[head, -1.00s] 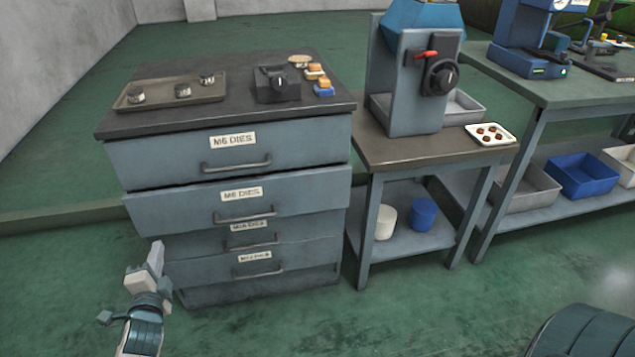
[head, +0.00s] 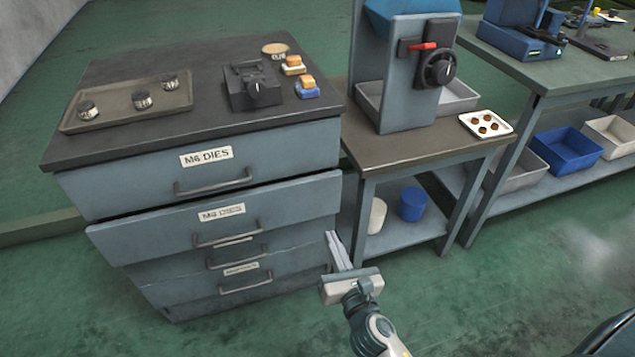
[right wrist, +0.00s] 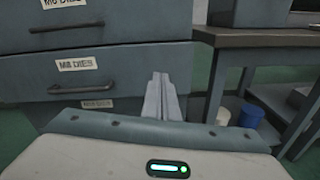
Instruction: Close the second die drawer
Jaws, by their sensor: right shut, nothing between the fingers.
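The grey-blue die cabinet (head: 75,192) stands at left with stacked drawers labelled M6 DIES. The second drawer (head: 290,208) from the top is pulled out, its front standing forward of the drawers below. Its bar handle (head: 228,238) is free; the drawer also shows in the right wrist view (right wrist: 130,70). My right gripper (head: 332,236) is shut and empty, its fingers pointing up towards the drawer front's lower right corner. In the right wrist view the shut fingers (right wrist: 160,80) overlap the drawer front's right part. I cannot tell whether they touch it. My left gripper is out of view.
The cabinet top holds a tray (head: 110,118) with dies and a small dark block (head: 250,88). A heading machine (head: 410,80) stands on a table right of the cabinet, with a white and a blue bucket (head: 412,204) below. The green floor in front is clear.

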